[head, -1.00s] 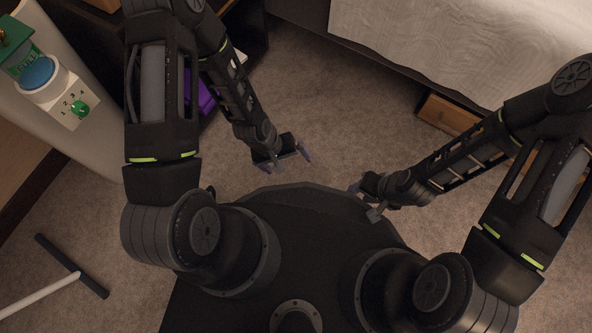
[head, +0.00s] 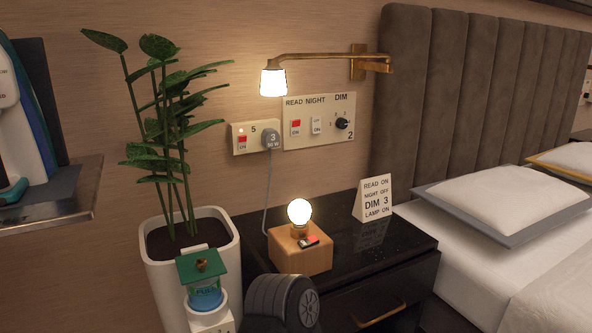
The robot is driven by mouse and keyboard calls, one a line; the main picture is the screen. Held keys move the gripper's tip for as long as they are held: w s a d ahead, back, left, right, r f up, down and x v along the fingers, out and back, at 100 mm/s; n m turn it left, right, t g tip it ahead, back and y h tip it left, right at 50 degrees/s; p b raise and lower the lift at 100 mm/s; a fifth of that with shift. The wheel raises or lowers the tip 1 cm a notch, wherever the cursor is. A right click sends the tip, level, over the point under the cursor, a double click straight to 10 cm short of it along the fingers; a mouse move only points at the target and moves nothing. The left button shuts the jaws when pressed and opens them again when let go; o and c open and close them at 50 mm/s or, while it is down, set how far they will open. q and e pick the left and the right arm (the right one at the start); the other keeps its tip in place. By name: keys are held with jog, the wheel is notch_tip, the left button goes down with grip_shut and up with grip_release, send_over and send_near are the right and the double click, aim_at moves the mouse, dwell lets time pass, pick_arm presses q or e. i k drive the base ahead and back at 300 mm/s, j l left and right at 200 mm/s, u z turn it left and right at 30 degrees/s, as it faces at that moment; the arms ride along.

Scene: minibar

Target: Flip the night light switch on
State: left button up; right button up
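The wall switch panel (head: 320,140) is above the nightstand, labelled READ, NIGHT and DIM. The night switch (head: 317,125) is a white rocker in its middle, with no red showing; its small print is too small to read surely. The read switch (head: 296,127) on its left shows red. The dark dim knob (head: 342,123) is on its right.
A lit brass wall lamp (head: 273,80) hangs above the panel. A socket plate (head: 243,139) holds a grey plug. A potted plant (head: 150,250) stands left; the bed is right.

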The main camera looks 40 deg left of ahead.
aim_at(316, 121)
jog(key=u, duration=1.15)
jog(key=i+l+z, duration=0.15)
jog(key=l+z, duration=0.2)
jog(key=i+l+z, duration=0.25)
jog(key=l+z, duration=0.15)
